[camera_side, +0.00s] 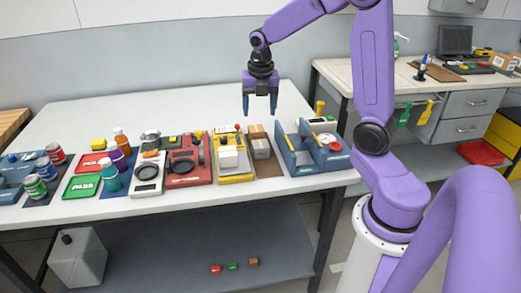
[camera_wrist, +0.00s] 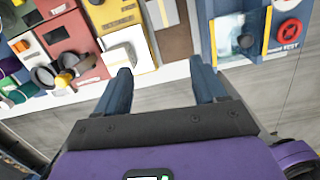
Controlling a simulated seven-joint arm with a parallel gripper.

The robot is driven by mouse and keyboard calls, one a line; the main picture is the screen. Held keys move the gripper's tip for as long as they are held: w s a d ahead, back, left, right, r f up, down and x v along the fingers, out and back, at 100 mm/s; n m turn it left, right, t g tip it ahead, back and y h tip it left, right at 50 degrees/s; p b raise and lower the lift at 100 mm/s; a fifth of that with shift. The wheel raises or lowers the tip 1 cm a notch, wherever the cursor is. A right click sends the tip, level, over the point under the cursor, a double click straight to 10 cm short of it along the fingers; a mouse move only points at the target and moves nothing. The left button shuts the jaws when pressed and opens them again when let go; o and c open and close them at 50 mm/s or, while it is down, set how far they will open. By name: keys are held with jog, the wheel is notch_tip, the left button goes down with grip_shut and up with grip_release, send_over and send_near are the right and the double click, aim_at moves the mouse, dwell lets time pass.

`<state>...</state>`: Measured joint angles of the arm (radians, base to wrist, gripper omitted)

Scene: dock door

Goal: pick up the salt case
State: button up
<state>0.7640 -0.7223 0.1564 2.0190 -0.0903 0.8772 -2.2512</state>
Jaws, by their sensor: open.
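No label reading "salt" is legible, so I cannot tell for sure which thing is the salt case. A white box (camera_side: 228,158) sits on a yellow tray (camera_side: 236,178) in the middle of the bench's front row; a white box also shows in the wrist view (camera_wrist: 128,45). Small cardboard boxes (camera_side: 261,147) stand just right of it. My gripper (camera_side: 259,110) points down above the bench, behind and above these boxes, open with nothing between its fingers. The wrist view also shows its fingers (camera_wrist: 160,68) apart and empty.
A blue tray (camera_side: 293,158) with a red round part stands to the right. A red station (camera_side: 187,181), a white scale (camera_side: 147,187) and several bottles (camera_side: 112,179) stand to the left. The back of the white bench (camera_side: 180,108) is clear. Small blocks (camera_side: 233,266) lie on the lower shelf.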

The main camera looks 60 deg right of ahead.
jog(key=d, duration=0.3)
jog(key=n, duration=0.1)
send_over(260, 144)
jog(key=s, duration=0.1)
jog(key=f, duration=1.1)
jog(key=shift+a+f, duration=0.2)
jog(key=shift+a, duration=0.15)
jog(key=shift+w+d+f, duration=0.15)
jog(key=shift+f, duration=0.85)
jog(key=shift+w+d+f, duration=0.15)
jog(key=shift+d+f, duration=0.05)
jog(key=shift+f, duration=0.8)
jog(key=shift+w+d+f, duration=0.15)
jog(key=shift+f, duration=0.85)
jog(key=c, duration=0.8)
